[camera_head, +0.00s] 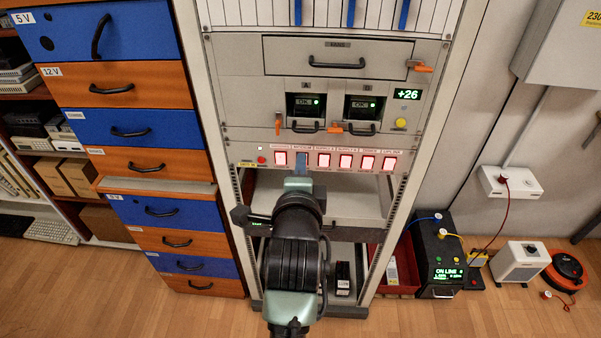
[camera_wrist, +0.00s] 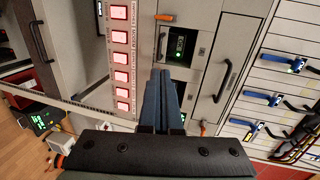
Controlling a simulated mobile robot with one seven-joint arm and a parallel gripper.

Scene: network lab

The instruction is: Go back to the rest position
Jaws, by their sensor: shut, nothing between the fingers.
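My gripper (camera_head: 302,160) is in front of the rack, level with its row of lit red-and-white switches (camera_head: 345,161). In the wrist view its blue fingers (camera_wrist: 162,76) are together with nothing between them. They point at the rack front between the lit switches (camera_wrist: 120,60) and the panel with the small green-lit display (camera_wrist: 181,43). I cannot tell whether the fingertips touch the panel. My arm hides part of the switch row and the open bay below.
A blue and orange drawer cabinet (camera_head: 130,118) stands close on the left. The rack's upper drawer (camera_head: 338,57) has a protruding handle. A black ON LINE unit (camera_head: 437,255), a white box (camera_head: 521,262) and an orange reel (camera_head: 567,270) stand on the floor at right. A red cable hangs there.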

